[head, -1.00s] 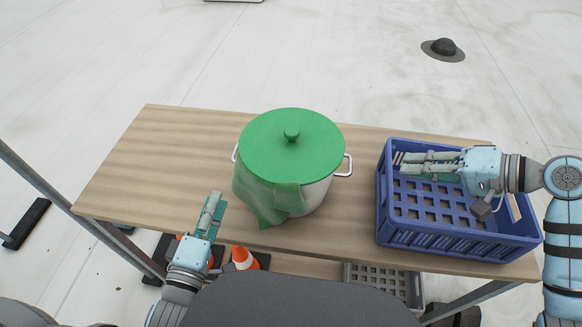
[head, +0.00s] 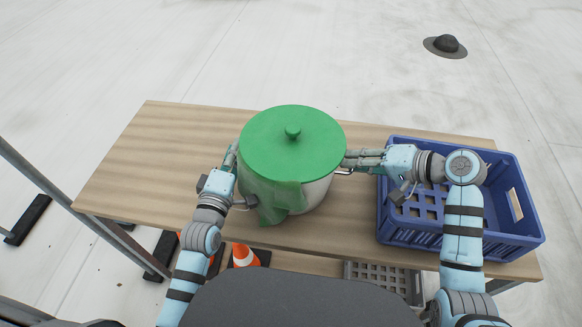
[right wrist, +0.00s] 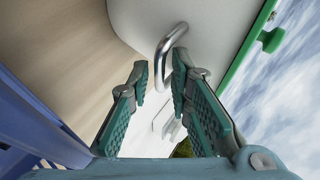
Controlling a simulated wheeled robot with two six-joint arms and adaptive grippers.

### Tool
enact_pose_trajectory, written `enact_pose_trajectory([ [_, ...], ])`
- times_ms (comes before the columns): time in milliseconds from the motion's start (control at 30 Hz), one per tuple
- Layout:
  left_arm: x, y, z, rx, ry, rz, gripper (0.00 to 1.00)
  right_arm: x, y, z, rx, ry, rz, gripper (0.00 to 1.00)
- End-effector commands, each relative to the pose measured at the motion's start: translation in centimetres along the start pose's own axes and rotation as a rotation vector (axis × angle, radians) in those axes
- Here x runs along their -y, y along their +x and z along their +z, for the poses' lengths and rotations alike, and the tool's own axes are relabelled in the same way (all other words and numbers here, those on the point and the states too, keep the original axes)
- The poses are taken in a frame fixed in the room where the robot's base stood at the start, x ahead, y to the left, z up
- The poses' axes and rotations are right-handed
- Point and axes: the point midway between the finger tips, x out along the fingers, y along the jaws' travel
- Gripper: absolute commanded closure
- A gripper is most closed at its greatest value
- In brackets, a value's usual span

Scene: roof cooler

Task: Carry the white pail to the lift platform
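The white pail (head: 316,196) stands on the wooden table under a green lid (head: 285,145). A green cloth (head: 268,198) hangs down its front. My left gripper (head: 232,156) is at the pail's left side, where the left handle is hidden; its finger gap is unclear. My right gripper (head: 349,160) is at the right side. In the right wrist view, my right gripper's fingers (right wrist: 160,70) are apart, with the metal handle (right wrist: 164,48) between or just beyond their tips. The handle does not look clamped. The lift platform cannot be made out.
The blue crate (head: 405,236) stands on the table's right end, under my right arm. The table's left part (head: 150,165) is bare. An orange cone (head: 244,256) and a grey crate (head: 383,276) are below the front edge. A dark roof vent (head: 445,46) is far right.

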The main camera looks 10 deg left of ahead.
Motion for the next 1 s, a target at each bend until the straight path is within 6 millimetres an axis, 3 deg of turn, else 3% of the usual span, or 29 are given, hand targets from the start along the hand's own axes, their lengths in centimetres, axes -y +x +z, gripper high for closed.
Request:
enact_pose_trajectory([
  [300, 0.0, 0.3, 0.0, 0.000, 0.000, 0.000, 0.82, 0.0, 0.3, 0.0, 0.000, 0.000, 0.000, 0.81],
  [433, 0.0, 0.2, 0.0, 0.000, 0.000, 0.000, 1.00, 0.0, 0.3, 0.0, 0.000, 0.000, 0.000, 1.00],
  [867, 0.1, 0.2, 0.0, 0.001, 0.000, -0.002, 1.00, 0.0, 0.2, 0.0, 0.000, 0.000, 0.000, 1.00],
  [1000, -0.9, 0.2, -0.2, 0.001, 0.001, -0.003, 1.00, 0.8, -0.3, -0.2, 0.000, 0.000, 0.000, 1.00],
])
